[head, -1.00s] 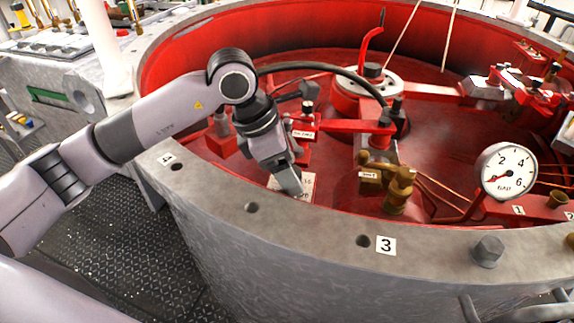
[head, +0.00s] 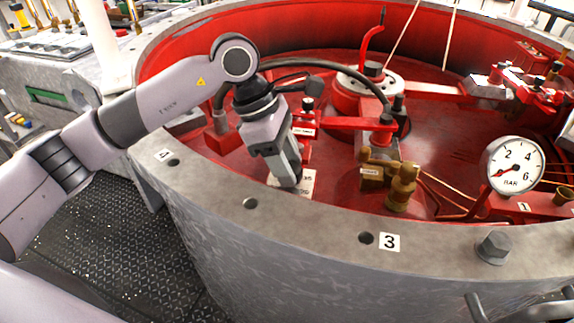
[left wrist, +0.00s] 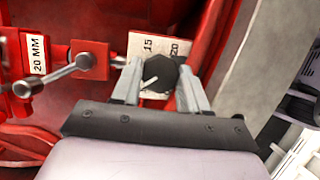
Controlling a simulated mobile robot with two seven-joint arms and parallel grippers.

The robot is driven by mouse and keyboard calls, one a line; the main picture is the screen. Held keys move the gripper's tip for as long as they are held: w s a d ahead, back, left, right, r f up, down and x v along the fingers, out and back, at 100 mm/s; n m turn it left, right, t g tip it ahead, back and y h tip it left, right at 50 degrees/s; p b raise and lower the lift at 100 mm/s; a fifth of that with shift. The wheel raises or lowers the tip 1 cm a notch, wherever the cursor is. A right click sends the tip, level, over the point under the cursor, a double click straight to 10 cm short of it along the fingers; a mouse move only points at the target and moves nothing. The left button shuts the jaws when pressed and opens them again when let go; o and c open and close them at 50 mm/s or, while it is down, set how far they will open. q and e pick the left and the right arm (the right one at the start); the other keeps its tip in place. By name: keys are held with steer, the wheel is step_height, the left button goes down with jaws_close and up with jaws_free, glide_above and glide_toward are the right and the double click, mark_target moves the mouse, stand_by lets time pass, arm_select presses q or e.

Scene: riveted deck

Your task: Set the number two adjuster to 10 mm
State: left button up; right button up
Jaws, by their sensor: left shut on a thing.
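A pale scale plate (head: 308,183) lies on the red floor inside the round grey rim, and it also shows in the left wrist view (left wrist: 141,44) with the figures 15 and 20 legible. A black knob (left wrist: 160,78) with a white pointer line sits in front of this plate. My left gripper (head: 287,183) reaches down over the rim to the plate. In the left wrist view its fingers (left wrist: 159,83) are shut on the knob, one on each side. The pointer slants down and left in that view. My gripper hides the knob in the head view. My right gripper is out of view.
A "20 MM" label (left wrist: 38,54) and a metal lever (left wrist: 58,75) lie beside the plate. A brass valve (head: 402,188) and a bar gauge (head: 513,166) stand to the right. The grey rim (head: 320,232) curves in front, with a bolt (head: 494,247) and number labels.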

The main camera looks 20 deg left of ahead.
arm_select(q)
steer(key=m+g+b, duration=0.1)
steer(key=m, duration=0.2)
steer(key=shift+w+m, duration=0.1)
steer(key=shift+m, duration=0.2)
steer(key=shift+w+m+g+y+b, duration=0.15)
steer(key=shift+m+g, duration=0.25)
steer(key=shift+m, duration=0.5)
steer(key=shift+s+m+g+y+b, duration=0.15)
steer(key=shift+m+g+b, duration=0.2)
steer(key=shift+m, duration=0.55)
steer(key=shift+w, duration=0.1)
steer(key=o, duration=1.1)
steer(key=shift+c, duration=0.2)
steer(key=p+v, duration=0.1)
steer(key=v, duration=0.6)
